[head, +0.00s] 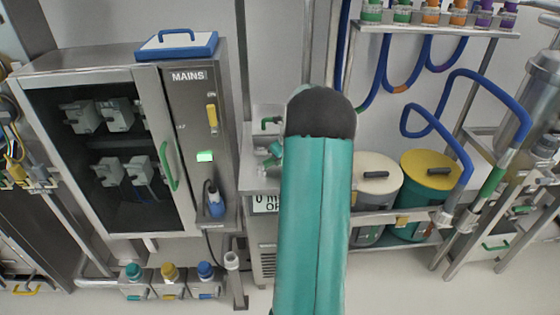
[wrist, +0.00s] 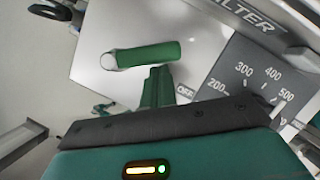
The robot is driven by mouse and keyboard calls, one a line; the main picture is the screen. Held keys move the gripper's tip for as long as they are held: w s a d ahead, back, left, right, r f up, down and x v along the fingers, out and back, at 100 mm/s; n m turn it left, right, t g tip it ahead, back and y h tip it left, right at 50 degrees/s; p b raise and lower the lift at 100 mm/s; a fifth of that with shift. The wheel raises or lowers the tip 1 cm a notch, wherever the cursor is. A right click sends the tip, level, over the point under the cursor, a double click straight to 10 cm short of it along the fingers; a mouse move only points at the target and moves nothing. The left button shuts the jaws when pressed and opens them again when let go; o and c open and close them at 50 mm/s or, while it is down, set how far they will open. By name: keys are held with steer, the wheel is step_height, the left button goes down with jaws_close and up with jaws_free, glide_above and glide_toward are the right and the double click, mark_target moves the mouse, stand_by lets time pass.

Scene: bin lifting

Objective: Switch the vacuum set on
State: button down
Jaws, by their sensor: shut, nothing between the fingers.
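The vacuum set (head: 262,185) stands behind my arm in the head view, mostly hidden by it. The wrist view shows its pale panel (wrist: 205,45) close up. A green lever (wrist: 148,54) with a rounded metal end at its left lies across the panel, nearly level in the picture. A small label that seems to read OFF (wrist: 185,92) is just below and right of it. My gripper (wrist: 157,72) is shut and empty, its green fingers just below the lever; I cannot tell whether they touch it. The head view hides my gripper behind the arm.
A dark gauge (wrist: 250,80) with numbers from 200 to 500 is right of my fingers. A FILTER strip (wrist: 248,14) runs above it. A MAINS cabinet (head: 190,120) stands left, two lidded drums (head: 430,165) right, and blue hoses (head: 440,95) hang above them.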

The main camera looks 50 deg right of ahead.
steer(key=w+n, duration=0.1)
steer(key=n, duration=0.1)
steer(key=w+d+n+y, duration=0.1)
steer(key=shift+n, duration=0.4)
steer(key=w+n+y, duration=0.1)
steer(key=w+n, duration=0.1)
steer(key=n, duration=0.1)
steer(key=shift+d+n+y, duration=0.3)
steer(key=shift+y, duration=0.1)
steer(key=shift+w+g, duration=0.3)
steer(key=shift+w, duration=0.55)
